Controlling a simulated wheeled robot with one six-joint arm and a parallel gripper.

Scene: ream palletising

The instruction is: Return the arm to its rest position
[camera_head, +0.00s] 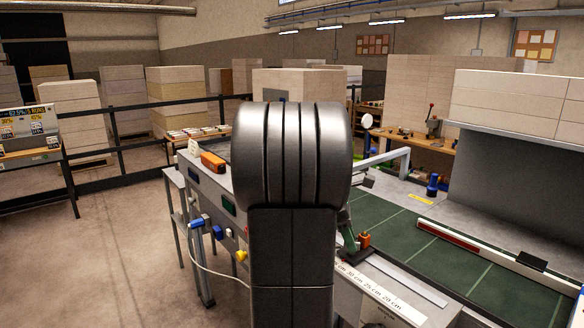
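My arm stands upright in the middle of the view, a dark grey column with a thick rounded joint at its top. It hides much of what lies behind it. My gripper is not visible in this view, so I cannot see its fingers or whether it holds anything.
A machine table with a green mat (471,268) fills the right side, with a white-and-red bar (449,237) across it. A grey hood (515,185) overhangs it. A black railing (113,143) and paper stacks (120,99) stand behind left. The left floor (100,265) is clear.

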